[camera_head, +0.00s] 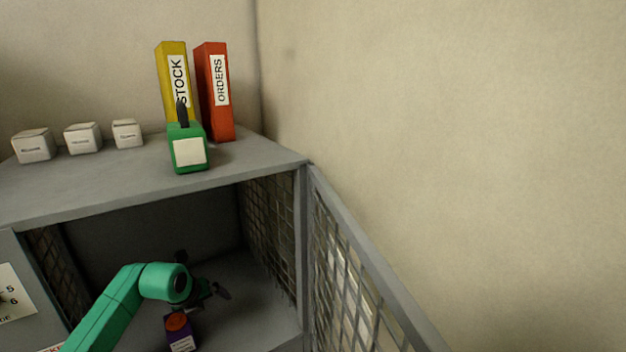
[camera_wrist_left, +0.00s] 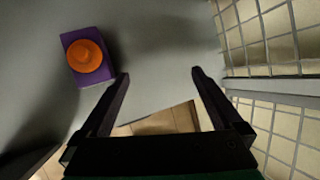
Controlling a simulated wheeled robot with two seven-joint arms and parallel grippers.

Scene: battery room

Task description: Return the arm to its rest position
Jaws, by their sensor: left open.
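My left arm, green, reaches into the open grey cage locker. My left gripper (camera_head: 222,292) is inside it, above the locker floor and partly hidden behind my wrist in the head view. In the left wrist view the left gripper (camera_wrist_left: 160,82) shows two black fingers spread apart with nothing between them. A purple box with an orange round top (camera_head: 181,331) stands on the locker floor, just below my wrist. The purple box also shows in the left wrist view (camera_wrist_left: 87,57), to the left of the fingers and apart from them. My right gripper does not show.
Mesh side walls (camera_head: 270,228) and an open mesh door (camera_head: 352,262) flank the locker at right. On the grey top (camera_head: 110,180) stand a green block-shaped item (camera_head: 187,150), yellow (camera_head: 172,62) and red (camera_head: 216,105) binders, and small white boxes (camera_head: 83,138).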

